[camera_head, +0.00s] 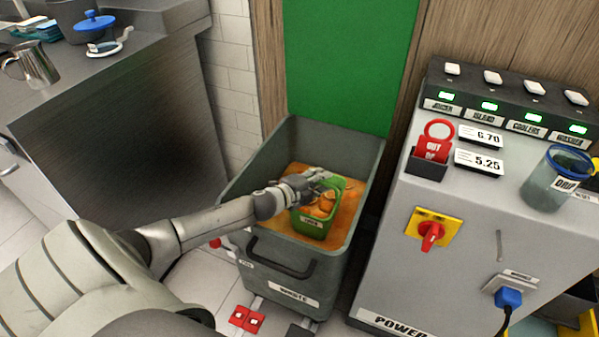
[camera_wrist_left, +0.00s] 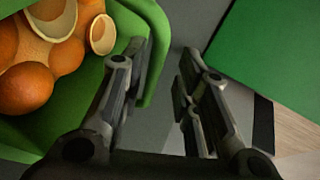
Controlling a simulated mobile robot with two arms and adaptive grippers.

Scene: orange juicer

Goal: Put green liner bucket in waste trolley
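The green liner bucket (camera_head: 312,228) is inside the grey waste trolley (camera_head: 232,196), roughly upright over an orange layer; whether it rests there is hard to tell. It holds oranges and peel halves, which also show in the left wrist view, where the bucket's green wall (camera_wrist_left: 158,35) fills the left side. My left gripper (camera_head: 318,180) is at the bucket's rim. In the left wrist view its fingers (camera_wrist_left: 163,72) are spread, one overlapping the rim and the other apart from it, with a gap between. My right gripper is not in view.
A grey power cabinet (camera_head: 385,270) with switches stands right of the trolley, with a blue-lidded jar (camera_head: 548,190) on top. A dark counter (camera_head: 100,110) with a metal jug (camera_head: 33,65) is at left. A green panel (camera_head: 345,60) stands behind.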

